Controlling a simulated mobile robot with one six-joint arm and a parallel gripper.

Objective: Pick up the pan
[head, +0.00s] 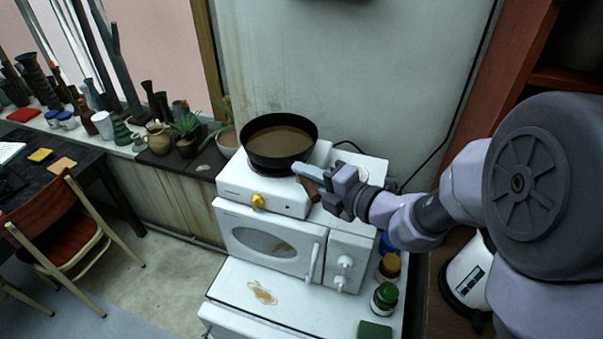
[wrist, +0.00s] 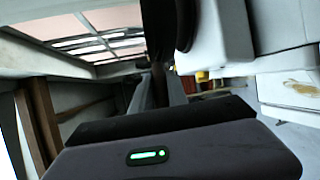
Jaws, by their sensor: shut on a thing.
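The pan (head: 247,152) is round and black with a brown inside. In the head view it is over the single burner of a small white hot plate (head: 233,191); I cannot tell if it rests on the burner or is slightly above it. Its brown handle (head: 309,188) points toward the lower right. My gripper (head: 308,180) comes from the right and is shut on the handle, partly hiding it. In the wrist view, part of my gripper fills the bottom, and a dark upright shape at top centre is too close to make out clearly.
The hot plate stands on a white microwave (head: 263,246), which is on a white cabinet (head: 230,287). Small jars (head: 384,298) stand at its right. Plants and pots (head: 187,146) line the shelf at left. A wall (head: 340,70) is behind the pan.

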